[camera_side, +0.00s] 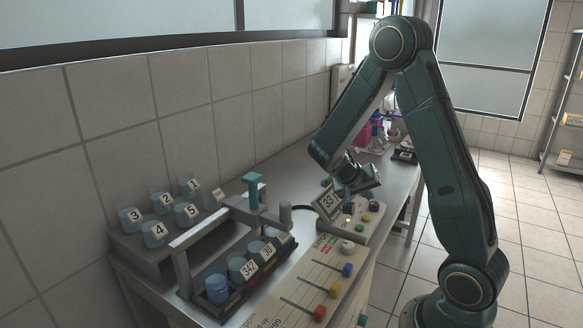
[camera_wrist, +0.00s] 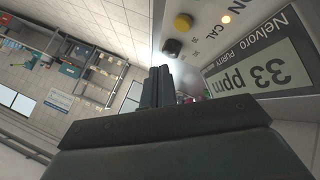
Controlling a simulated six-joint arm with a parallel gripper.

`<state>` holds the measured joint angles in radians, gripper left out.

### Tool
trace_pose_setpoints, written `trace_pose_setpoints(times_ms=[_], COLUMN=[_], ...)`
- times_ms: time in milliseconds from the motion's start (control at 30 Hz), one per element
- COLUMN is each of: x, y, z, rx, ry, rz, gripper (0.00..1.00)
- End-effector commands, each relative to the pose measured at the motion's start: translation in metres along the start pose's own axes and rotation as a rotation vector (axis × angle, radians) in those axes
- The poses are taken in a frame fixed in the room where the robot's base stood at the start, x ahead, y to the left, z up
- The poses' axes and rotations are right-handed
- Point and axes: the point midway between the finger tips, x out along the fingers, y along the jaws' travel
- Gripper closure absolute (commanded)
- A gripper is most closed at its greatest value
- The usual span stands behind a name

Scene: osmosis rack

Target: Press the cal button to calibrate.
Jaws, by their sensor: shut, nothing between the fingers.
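The meter (camera_side: 370,228) is a pale box with a tilted display (camera_side: 328,203). In the wrist view its display (camera_wrist: 262,68) appears upside down and reads 33 ppm, under "Nelvoro purity". A dark button (camera_wrist: 172,47) lies closest to the CAL lettering (camera_wrist: 208,40). My gripper (camera_side: 348,204) is low over the meter, beside the display. In the wrist view its fingers (camera_wrist: 160,86) are closed together and empty, near the dark button. I cannot tell whether they touch it.
A rack of numbered cups (camera_side: 240,270) with a teal-handled press (camera_side: 253,190) stands left of the meter. More numbered cups (camera_side: 162,222) stand by the wall. A slider panel (camera_side: 318,285) lies in front. Pink and dark items (camera_side: 372,135) are behind my arm.

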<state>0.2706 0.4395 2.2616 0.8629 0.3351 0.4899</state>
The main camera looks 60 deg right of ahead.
Motion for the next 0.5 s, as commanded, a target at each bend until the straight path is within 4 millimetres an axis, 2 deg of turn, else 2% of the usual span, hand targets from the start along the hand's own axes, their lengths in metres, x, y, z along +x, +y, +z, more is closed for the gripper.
trace_pose_setpoints(times_ms=[233, 500], x=[0.018, 0.028], y=[-0.013, -0.020], z=[0.014, 0.021], rx=[-0.003, -0.001], ry=[-0.003, -0.001], rz=[0.001, 0.000], gripper=[1.00, 1.00])
